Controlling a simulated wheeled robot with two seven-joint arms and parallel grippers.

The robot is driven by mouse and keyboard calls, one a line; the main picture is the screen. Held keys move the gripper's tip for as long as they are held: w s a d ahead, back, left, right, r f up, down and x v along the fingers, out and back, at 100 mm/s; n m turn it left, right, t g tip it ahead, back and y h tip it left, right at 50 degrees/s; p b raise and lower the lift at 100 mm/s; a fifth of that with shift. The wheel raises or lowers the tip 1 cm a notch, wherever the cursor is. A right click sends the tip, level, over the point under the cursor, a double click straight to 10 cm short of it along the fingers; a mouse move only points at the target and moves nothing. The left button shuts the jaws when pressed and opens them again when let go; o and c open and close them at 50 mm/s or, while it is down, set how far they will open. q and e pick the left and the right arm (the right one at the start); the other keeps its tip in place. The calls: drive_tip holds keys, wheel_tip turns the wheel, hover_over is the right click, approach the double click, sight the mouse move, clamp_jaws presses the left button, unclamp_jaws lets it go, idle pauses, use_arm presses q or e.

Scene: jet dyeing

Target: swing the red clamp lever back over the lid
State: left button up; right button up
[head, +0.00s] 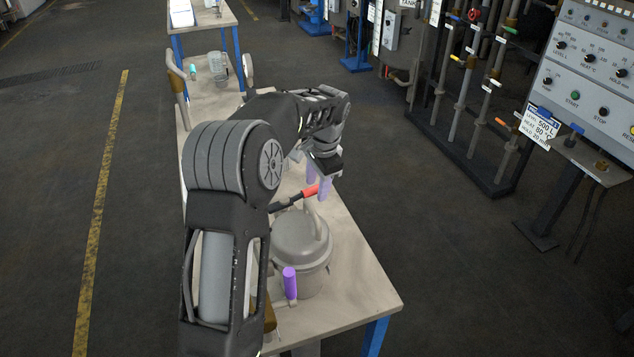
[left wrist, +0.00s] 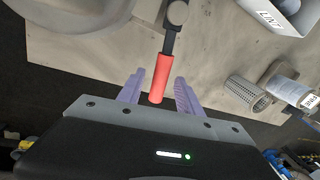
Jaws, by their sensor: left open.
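The clamp lever has a red grip (head: 311,190) on a black bar (head: 285,203). It sticks out on the far side of the grey round lid (head: 298,235), which closes a pot on the table. My left gripper (head: 319,186) is open beside the red grip. In the left wrist view, the red grip (left wrist: 160,78) lies between the two spread purple fingers of my left gripper (left wrist: 158,92), with a gap visible on each side. My left arm hides part of the lid's left side and the lever's base. My right gripper is not in view.
A purple cylinder (head: 290,283) stands at the pot's near side. A perforated metal basket (left wrist: 247,95) and a labelled white container (left wrist: 290,12) show in the left wrist view. The table (head: 362,290) is clear right of the pot. A control panel (head: 590,75) stands at the right.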

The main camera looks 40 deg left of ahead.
use_arm(q)
drive_tip(key=shift+c, duration=0.5)
clamp_jaws()
idle(0.9)
